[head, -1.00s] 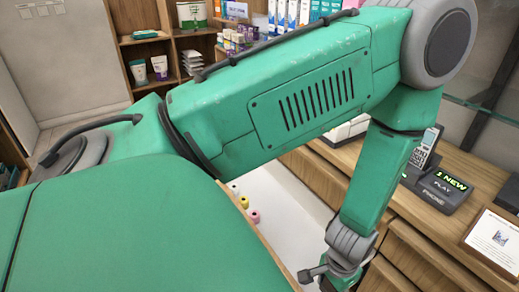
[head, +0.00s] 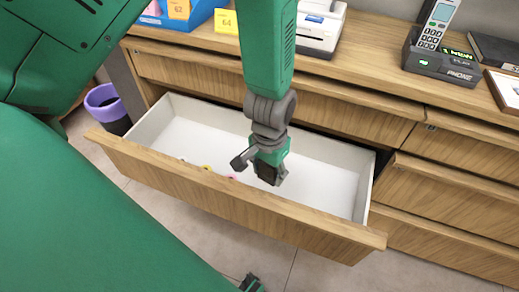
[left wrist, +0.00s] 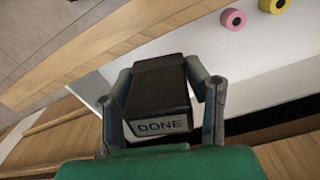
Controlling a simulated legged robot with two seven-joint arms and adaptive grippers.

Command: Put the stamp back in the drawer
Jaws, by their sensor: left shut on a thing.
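The black stamp (left wrist: 160,85), with a "DONE" label on its end, sits between both fingers of my left gripper (left wrist: 163,95) in the left wrist view. In the head view my left gripper (head: 270,172) points down above the open drawer (head: 320,185), right of its middle. The stamp shows there only as a dark block (head: 267,173) at the fingertips. The drawer is pulled out, with a white inside and a wooden front. A small green and dark part of mine shows at the bottom edge; I cannot tell whether it is my right gripper.
Small yellow (head: 207,168) and pink (head: 231,176) round items lie in the drawer near its front wall. The counter above holds a phone on its base (head: 440,62), a white printer (head: 318,30) and a blue box (head: 185,12). A purple bin (head: 105,105) stands left.

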